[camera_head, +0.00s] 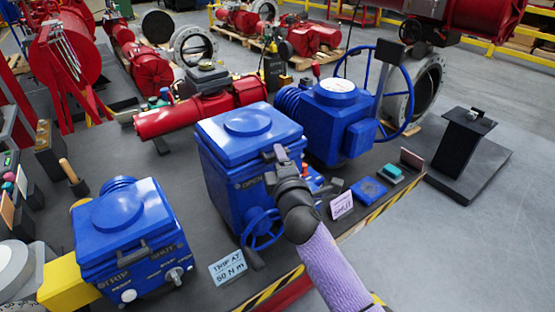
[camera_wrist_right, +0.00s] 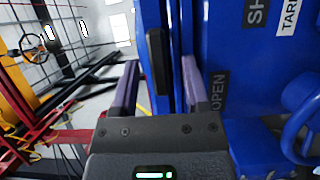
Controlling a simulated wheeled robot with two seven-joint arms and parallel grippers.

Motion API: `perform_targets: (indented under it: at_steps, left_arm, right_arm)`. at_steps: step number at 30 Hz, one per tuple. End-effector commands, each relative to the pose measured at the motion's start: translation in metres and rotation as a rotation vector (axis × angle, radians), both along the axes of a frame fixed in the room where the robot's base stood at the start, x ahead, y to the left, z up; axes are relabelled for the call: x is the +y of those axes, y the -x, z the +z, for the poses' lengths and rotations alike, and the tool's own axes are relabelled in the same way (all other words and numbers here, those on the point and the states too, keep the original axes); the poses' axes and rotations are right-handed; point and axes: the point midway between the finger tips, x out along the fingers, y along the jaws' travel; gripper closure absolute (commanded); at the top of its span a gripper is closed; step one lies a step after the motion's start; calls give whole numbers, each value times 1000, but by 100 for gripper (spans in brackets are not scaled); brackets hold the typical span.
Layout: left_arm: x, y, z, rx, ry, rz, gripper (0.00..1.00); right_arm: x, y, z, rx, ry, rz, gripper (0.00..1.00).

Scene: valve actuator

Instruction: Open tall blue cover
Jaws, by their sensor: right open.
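The tall blue cover (camera_head: 245,137) is the lid on the tall blue box (camera_head: 222,177) in the middle of the head view. It sits flat on the box and looks closed. My right gripper (camera_head: 280,153) is at the front edge of this lid, hiding part of it. In the right wrist view my right gripper (camera_wrist_right: 160,78) is open, with its two purple fingers apart. A black handle (camera_wrist_right: 158,62) on a blue edge shows between them. I cannot tell whether the fingers touch it. The left gripper is not in view.
A lower blue box (camera_head: 122,230) stands at the front left. A blue handwheel (camera_head: 262,229) is below my right gripper. A blue actuator with a round white dial (camera_head: 338,86) stands to the right. Small signs (camera_head: 228,267) stand along the bench's striped edge.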

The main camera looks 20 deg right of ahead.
Motion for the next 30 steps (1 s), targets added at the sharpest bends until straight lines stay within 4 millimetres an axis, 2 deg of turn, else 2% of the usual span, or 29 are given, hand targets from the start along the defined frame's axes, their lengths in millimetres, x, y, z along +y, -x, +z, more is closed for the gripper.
perform_targets:
  at_steps: [4,11,18,20,30]
  left_arm:
    - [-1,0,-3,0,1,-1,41]
    - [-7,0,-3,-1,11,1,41]
    - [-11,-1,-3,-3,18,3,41]
    - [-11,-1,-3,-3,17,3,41]
    - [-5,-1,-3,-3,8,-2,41]
  right_arm:
    - [0,-11,0,1,-1,0,41]
    - [0,-12,0,1,-2,0,41]
    - [0,-11,0,2,-2,1,90]
    - [0,-11,0,2,-2,1,100]
    - [0,-11,-1,3,-2,1,100]
